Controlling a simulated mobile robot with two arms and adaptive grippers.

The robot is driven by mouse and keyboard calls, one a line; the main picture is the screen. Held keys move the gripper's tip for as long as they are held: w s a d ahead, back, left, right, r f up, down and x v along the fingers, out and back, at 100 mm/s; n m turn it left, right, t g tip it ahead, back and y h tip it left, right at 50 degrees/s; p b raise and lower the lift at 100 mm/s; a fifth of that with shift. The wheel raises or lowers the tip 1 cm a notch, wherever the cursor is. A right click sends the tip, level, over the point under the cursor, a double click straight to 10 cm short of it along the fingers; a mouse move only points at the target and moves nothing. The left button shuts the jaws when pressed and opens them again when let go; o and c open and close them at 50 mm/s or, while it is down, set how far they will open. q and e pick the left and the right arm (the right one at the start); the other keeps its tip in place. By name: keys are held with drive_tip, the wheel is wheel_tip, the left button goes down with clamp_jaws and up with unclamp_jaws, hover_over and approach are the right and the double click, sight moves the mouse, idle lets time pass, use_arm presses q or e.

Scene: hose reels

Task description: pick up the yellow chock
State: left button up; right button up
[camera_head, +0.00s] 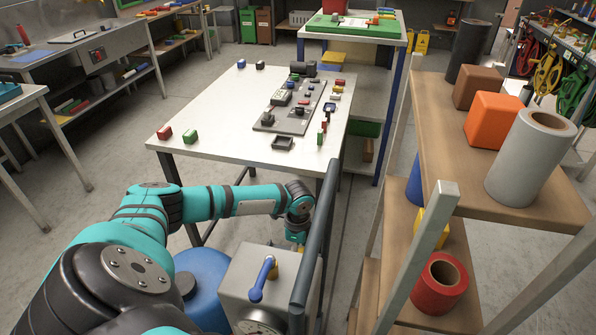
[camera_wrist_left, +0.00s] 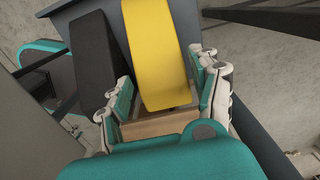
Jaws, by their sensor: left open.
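The yellow chock (camera_wrist_left: 158,45) is a curved yellow piece in the left wrist view. It lies between the two spread fingers of my left gripper (camera_wrist_left: 165,78). Narrow gaps show beside it, and I cannot tell whether either finger touches it. A black chock-like piece (camera_wrist_left: 93,75) stands just left of it. In the head view my left gripper (camera_head: 299,228) points down behind the grey box, with a small bit of yellow below it. Most of the chock is hidden there. My right gripper is not in view.
A grey box (camera_head: 243,275) with a blue handle (camera_head: 262,279) and a dark rail (camera_head: 316,240) stand close to the gripper. A white table (camera_head: 215,115) with small parts is beyond. A wooden shelf (camera_head: 440,150) with rolls and blocks is at right.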

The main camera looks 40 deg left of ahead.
use_arm(q)
wheel_tip(320, 180, down, 3)
drive_tip(key=shift+d+r, duration=0.1)
drive_tip(key=shift+r, duration=0.05)
drive_tip(key=shift+f, duration=0.35)
drive_tip(key=c, duration=1.2)
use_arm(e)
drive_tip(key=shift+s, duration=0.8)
use_arm(q)
drive_tip(key=shift+r, duration=0.1)
